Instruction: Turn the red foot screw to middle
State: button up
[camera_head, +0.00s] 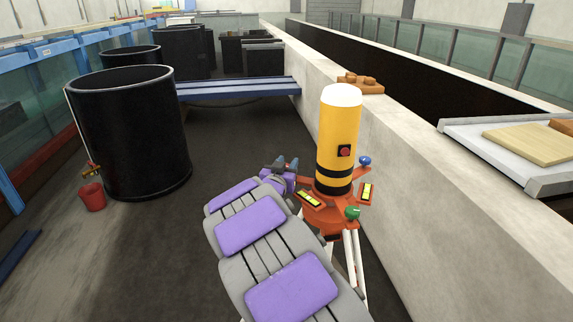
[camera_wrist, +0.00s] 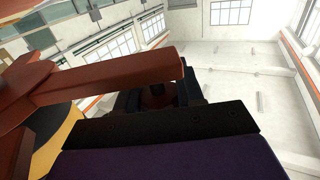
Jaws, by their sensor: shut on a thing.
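A yellow cylinder (camera_head: 338,130) with a white top and black bands stands on an orange base (camera_head: 330,216) on white tripod legs. A blue foot screw (camera_head: 365,160) and a green foot screw (camera_head: 352,213) sit on the base's arms. In the wrist view, a reddish-brown arm (camera_wrist: 110,80) of the base reaches over my dark gripper (camera_wrist: 158,98). A dark red part, likely the red foot screw (camera_wrist: 155,101), shows dimly between the fingers.
Two yellow level vials (camera_head: 311,199) (camera_head: 366,193) lie on the base. A concrete wall (camera_head: 430,190) runs close on the right. A blue beam (camera_head: 238,88) lies behind. The floor between is clear.

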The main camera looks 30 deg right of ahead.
jog(key=shift+a+r, duration=0.15)
jog(key=shift+r, duration=0.05)
jog(key=shift+c, duration=1.3)
jog(key=shift+d, duration=0.2)
jog(key=shift+r+p, duration=0.1)
jog(key=shift+p, duration=0.25)
jog(key=shift+a+h+p, duration=0.1)
jog(key=shift+h+p, duration=0.2)
jog(key=shift+p, duration=0.6)
